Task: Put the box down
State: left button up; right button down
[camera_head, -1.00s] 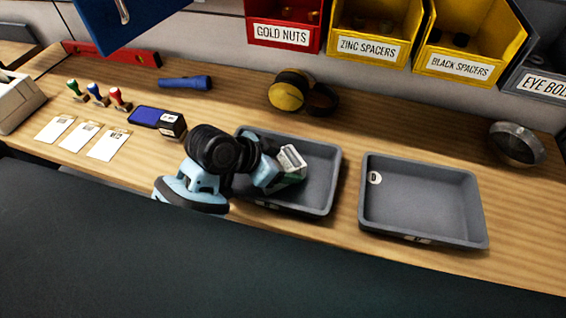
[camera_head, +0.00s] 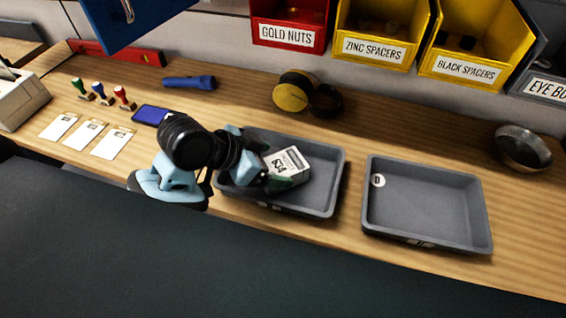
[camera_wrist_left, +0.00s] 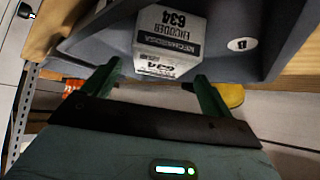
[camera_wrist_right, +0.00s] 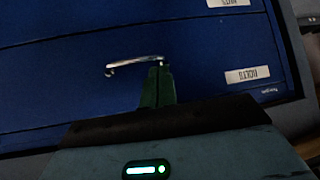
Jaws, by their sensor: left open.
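A small white-and-grey box labelled "ENCODER 634" (camera_head: 287,161) lies in the left grey tray (camera_head: 325,205). The box also shows large in the left wrist view (camera_wrist_left: 172,32), beyond the fingers, with a second labelled face toward me. My left gripper (camera_head: 272,183) is at the box's near-left side, over the tray. In the left wrist view its two green fingers (camera_wrist_left: 157,84) are spread, with nothing clamped between them. My right gripper (camera_wrist_right: 160,68) is outside the head view; its fingers are together, beside a metal handle (camera_wrist_right: 135,63) on a blue front.
An empty grey tray marked D (camera_head: 425,205) stands to the right. A metal bowl (camera_head: 523,148), yellow-and-black ear defenders (camera_head: 300,93), a blue torch (camera_head: 190,82), stamps and cards (camera_head: 86,134) lie on the bench. Labelled bins (camera_head: 375,45) hang above; a blue panel (camera_head: 135,15) juts in.

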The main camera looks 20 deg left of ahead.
pick_arm(q)
jog(key=v, duration=0.6)
jog(key=shift+r, duration=0.2)
jog(key=shift+s+a, duration=0.15)
dwell(1.0)
